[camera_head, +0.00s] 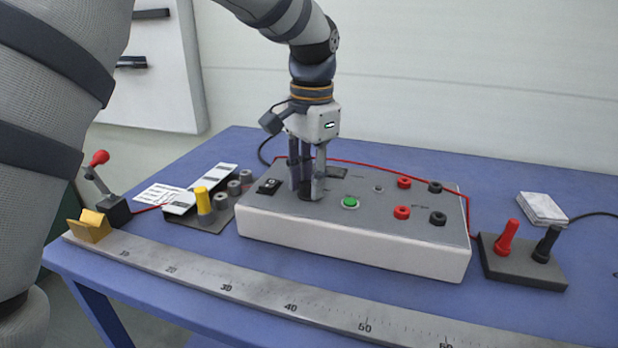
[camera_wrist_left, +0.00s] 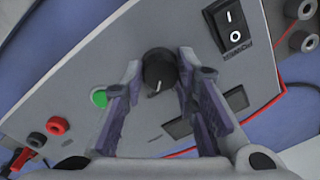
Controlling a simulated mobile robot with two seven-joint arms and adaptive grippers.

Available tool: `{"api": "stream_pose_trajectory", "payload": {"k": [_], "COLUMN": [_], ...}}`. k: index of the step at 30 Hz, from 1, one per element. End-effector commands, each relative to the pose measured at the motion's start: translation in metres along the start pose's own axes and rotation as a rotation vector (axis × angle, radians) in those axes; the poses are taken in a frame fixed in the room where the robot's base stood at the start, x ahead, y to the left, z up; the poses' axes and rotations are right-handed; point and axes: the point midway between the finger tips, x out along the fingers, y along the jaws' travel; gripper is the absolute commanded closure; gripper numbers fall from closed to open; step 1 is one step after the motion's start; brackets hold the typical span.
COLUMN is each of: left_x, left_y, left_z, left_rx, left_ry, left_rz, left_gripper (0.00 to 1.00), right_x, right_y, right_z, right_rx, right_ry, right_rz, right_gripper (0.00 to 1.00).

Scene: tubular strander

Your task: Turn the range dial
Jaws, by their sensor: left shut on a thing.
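The range dial (camera_wrist_left: 158,70) is a round black knob with a light pointer line on the grey top of the instrument box (camera_head: 350,255). In the left wrist view it sits between the fingertips of my left gripper (camera_wrist_left: 160,78). In the head view my left gripper (camera_head: 307,190) points straight down at the box top, shut on the dial, which its fingers mostly hide. The fingers straddle the knob from both sides. My right gripper is not in view.
On the box are a rocker switch (camera_head: 269,186), a green button (camera_head: 351,202) and red and black sockets. Test probes (camera_head: 507,237) stand on a block at right. A ruler (camera_head: 215,287) runs along the front. A yellow plug (camera_head: 203,201) stands left of the box.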

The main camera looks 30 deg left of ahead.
Motion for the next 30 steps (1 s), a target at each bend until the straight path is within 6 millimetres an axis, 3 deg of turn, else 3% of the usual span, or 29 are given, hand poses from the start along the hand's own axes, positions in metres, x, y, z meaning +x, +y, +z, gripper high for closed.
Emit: {"api": "stream_pose_trajectory", "payload": {"k": [15, 16, 18, 27, 30], "left_x": [0.001, 0.001, 0.001, -0.001, -0.012], "left_y": [0.0, 0.0, 0.0, 0.0, 0.0], "left_z": [0.0, 0.0, 0.0, 0.0, -0.001], "left_rx": [0.022, 0.022, 0.022, 0.021, 0.021], "left_ry": [-0.001, -0.001, -0.001, 0.001, 0.004], "left_rz": [0.0, 0.0, 0.0, 0.0, -0.001], "left_gripper": [1.0, 0.71, 0.55, 0.53, 0.53], "right_x": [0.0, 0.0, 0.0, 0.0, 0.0], "right_y": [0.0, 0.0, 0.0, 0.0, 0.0], "right_z": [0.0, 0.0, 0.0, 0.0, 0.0], "right_rx": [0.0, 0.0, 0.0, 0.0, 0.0], "right_ry": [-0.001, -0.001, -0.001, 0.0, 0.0], "right_rz": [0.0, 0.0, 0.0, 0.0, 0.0], "right_gripper": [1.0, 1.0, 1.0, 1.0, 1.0]}}
